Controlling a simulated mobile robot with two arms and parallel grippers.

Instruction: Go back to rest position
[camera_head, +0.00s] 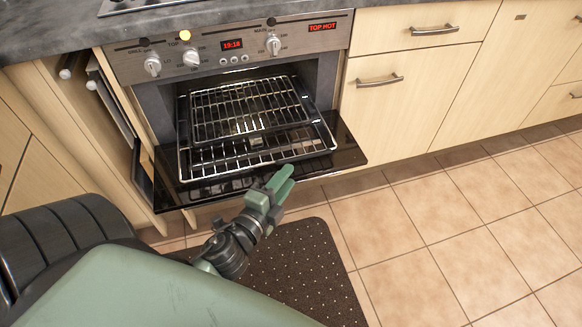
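My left gripper (282,182) is in front of the open oven, just off the front edge of the lowered door. Its two green fingers point up and to the right and lie close together, with nothing seen between them. It looks shut and empty, and it is apart from the racks. My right gripper is not in view. The oven (167,98) stands open, with its dark glass door (346,152) folded down flat. Wire racks (245,107) sit in the oven and reach out over the door.
A grey worktop (55,32) runs above the oven. Pale wood cupboards (405,95) with metal handles stand to the right. A dark dotted mat (300,265) lies on the floor below my gripper. The tiled floor (450,235) to the right is clear.

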